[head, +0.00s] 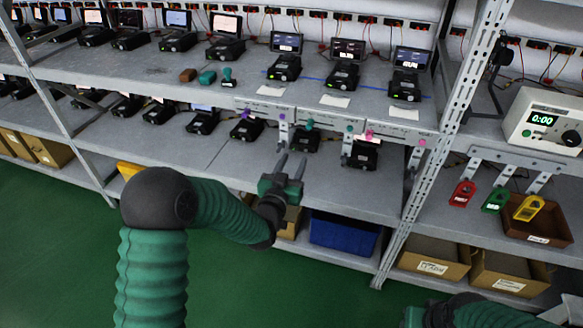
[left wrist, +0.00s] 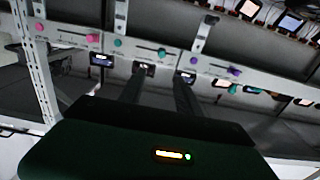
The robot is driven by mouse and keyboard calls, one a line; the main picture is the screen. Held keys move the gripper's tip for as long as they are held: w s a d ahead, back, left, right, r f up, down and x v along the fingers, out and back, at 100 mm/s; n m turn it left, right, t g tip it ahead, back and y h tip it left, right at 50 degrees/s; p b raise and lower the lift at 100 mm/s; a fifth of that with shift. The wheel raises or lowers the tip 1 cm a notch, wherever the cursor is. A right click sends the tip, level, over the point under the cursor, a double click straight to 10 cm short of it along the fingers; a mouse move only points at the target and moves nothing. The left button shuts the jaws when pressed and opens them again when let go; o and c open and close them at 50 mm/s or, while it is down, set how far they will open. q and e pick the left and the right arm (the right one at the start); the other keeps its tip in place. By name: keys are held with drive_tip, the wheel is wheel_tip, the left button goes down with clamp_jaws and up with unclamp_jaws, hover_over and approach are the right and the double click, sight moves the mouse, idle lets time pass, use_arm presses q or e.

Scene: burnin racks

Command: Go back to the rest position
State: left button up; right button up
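My left gripper (head: 292,160) reaches in from the left on its green ribbed arm (head: 152,270). It is in front of the rack's lower shelf, just below the front edge of the upper shelf. Its two dark fingers stand apart with nothing between them. In the left wrist view, the fingers of the left gripper (left wrist: 160,78) also show apart and empty, pointing at the shelf edge with its coloured knobs. Part of my right arm (head: 470,312) shows at the bottom right edge; its fingers are cut off or hidden.
The upper shelf (head: 240,72) and lower shelf (head: 240,155) carry several black devices with screens. A slotted upright (head: 447,110) stands right of my left gripper. A blue bin (head: 343,233) and cardboard boxes (head: 433,257) sit below. The green floor (head: 60,250) in front is clear.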

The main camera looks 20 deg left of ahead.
use_arm(q)
drive_tip(key=s+a+f+g, duration=0.1)
drive_tip(key=s+f+g, duration=0.2)
drive_tip(key=s, duration=0.7)
drive_tip(key=s+a+f+g, duration=0.1)
drive_tip(key=s+f+g, duration=0.3)
drive_tip(key=s+g, duration=0.3)
drive_tip(key=s+a+f+g+y, duration=0.1)
drive_tip(key=s+f+g, duration=0.3)
drive_tip(key=s, duration=1)
drive_tip(key=shift+s+a+f+n+g, duration=0.2)
drive_tip(key=shift+s+a+n+g, duration=0.15)
drive_tip(key=shift+a+g, duration=0.25)
